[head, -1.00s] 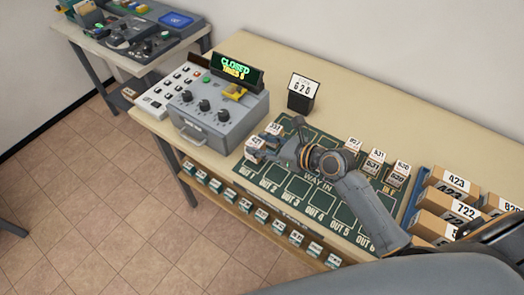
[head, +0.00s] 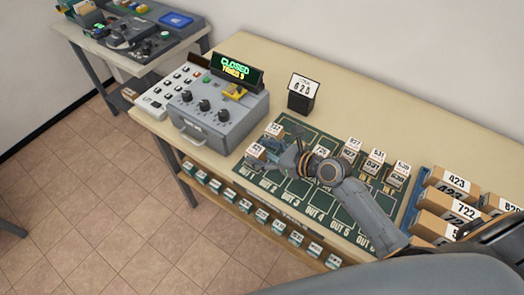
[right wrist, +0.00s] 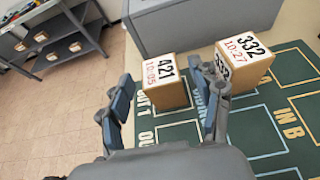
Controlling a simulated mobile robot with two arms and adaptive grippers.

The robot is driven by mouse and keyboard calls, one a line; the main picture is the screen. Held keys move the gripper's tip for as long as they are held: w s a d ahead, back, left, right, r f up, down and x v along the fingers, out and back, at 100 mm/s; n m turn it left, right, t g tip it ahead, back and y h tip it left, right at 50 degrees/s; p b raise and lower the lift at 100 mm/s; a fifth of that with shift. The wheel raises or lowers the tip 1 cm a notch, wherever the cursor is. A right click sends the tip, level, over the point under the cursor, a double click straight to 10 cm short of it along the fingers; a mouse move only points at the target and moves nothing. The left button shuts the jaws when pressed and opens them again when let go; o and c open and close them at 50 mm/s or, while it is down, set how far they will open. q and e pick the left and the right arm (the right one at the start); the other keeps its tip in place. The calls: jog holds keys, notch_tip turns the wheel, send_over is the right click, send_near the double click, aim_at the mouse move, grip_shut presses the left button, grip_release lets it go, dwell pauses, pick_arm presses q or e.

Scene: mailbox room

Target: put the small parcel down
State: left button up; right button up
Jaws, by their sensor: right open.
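The small parcel marked 421 (head: 256,150) stands upright on the green mat (head: 298,187) at the OUT 1 end. It shows its 421 label in the right wrist view (right wrist: 165,84). My right gripper (head: 277,152) is just to the right of it in the head view. In the right wrist view the fingers (right wrist: 162,88) are spread wide, with the parcel ahead between them and floor and mat showing at its sides. Another small parcel, marked 332 (right wrist: 245,58), stands close behind and to the right of it. My left gripper is not in view.
A grey console (head: 222,112) with dials stands left of the mat. More small parcels (head: 374,163) stand on the mat's right part. Larger boxes fill a blue tray (head: 424,178) at the right. A number stand (head: 302,94) is behind the mat.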

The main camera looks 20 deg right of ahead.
jog(key=shift+r, duration=0.2)
jog(key=b+v, duration=0.1)
jog(key=v, duration=1.1)
jog(key=shift+f, duration=0.1)
